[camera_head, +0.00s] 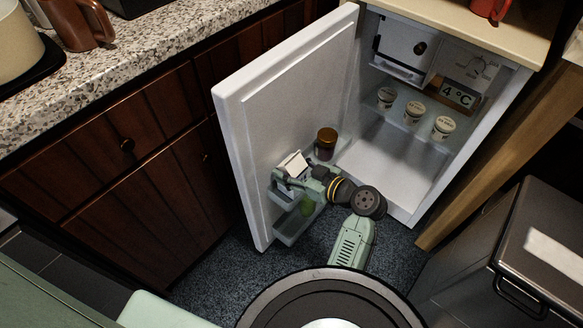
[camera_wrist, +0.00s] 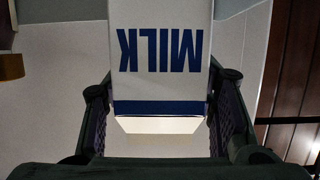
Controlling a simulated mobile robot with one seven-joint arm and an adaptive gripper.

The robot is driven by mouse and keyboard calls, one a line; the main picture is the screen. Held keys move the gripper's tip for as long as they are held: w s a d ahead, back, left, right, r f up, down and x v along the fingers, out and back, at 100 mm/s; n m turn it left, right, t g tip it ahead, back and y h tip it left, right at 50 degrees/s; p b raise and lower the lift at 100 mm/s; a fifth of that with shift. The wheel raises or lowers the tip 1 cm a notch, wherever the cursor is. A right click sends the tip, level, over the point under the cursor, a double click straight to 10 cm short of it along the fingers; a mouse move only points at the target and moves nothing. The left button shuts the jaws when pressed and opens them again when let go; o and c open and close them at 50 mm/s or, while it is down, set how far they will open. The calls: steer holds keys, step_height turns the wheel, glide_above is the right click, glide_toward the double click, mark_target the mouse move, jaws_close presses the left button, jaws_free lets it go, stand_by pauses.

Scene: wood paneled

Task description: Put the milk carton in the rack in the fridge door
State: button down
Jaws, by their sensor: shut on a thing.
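The milk carton (camera_wrist: 160,60) is white with blue "MILK" lettering and a blue band, and it fills the middle of the wrist view. It also shows in the head view (camera_head: 293,163) at the fridge door's rack. My gripper (camera_head: 296,178) is shut on the carton, with one finger on each side of it in the wrist view (camera_wrist: 160,105). The door rack (camera_head: 297,223) is a pale shelf on the inner side of the open fridge door (camera_head: 285,95). The carton is over or inside the upper rack; its base is hidden, so I cannot tell whether it rests there.
A brown jar (camera_head: 326,143) stands in the door rack, to the right of the carton. Several white tubs (camera_head: 414,112) stand on the fridge's glass shelf. A dark metal bin (camera_head: 535,255) stands at the right.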

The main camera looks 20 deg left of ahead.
steer(key=shift+f+b, duration=0.25)
steer(key=shift+b, duration=0.1)
steer(key=c, duration=0.6)
jaws_free()
steer(key=shift+o, duration=0.4)
steer(key=shift+o, duration=1.2)
steer(key=v, duration=1.2)
